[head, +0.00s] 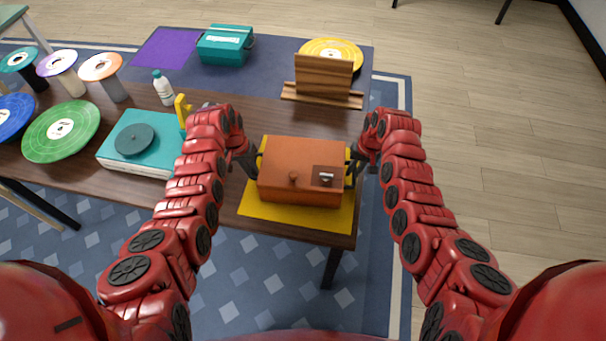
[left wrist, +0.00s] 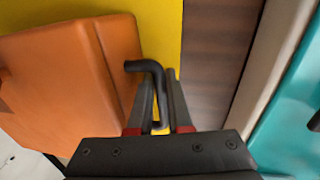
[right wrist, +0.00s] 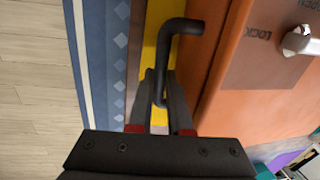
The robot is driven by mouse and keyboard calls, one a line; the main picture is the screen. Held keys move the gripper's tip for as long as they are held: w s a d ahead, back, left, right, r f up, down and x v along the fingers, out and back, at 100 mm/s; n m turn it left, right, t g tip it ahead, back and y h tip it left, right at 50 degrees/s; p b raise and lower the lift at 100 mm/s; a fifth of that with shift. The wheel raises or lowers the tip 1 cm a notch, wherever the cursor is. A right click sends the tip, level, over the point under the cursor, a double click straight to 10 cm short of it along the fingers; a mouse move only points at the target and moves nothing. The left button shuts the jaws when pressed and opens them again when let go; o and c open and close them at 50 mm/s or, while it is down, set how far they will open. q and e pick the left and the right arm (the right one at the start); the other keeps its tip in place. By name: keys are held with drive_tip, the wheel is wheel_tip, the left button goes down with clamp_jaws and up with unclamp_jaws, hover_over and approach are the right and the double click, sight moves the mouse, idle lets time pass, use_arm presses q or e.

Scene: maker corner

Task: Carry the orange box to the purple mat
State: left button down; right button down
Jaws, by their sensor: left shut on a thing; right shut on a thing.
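The orange box (head: 302,165) sits over a yellow mat (head: 290,215) at the table's right front; I cannot tell whether it touches the mat. It has a dark handle on each side. My left gripper (head: 250,168) is shut on the left handle, which shows in the left wrist view (left wrist: 150,68). My right gripper (head: 356,165) is shut on the right handle, seen in the right wrist view (right wrist: 178,30). The box also fills much of both wrist views (left wrist: 65,80). The purple mat (head: 168,47) lies flat and bare at the table's back left.
A teal box (head: 225,45) stands just right of the purple mat. A wooden stand (head: 322,80) and a yellow disc (head: 331,52) are at the back right. A bottle (head: 163,88), a teal turntable (head: 142,160), several spools and discs crowd the left. The middle strip of table is clear.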

use_arm(q)
drive_tip(key=shift+r, duration=0.15)
use_arm(e)
drive_tip(key=shift+r, duration=0.1)
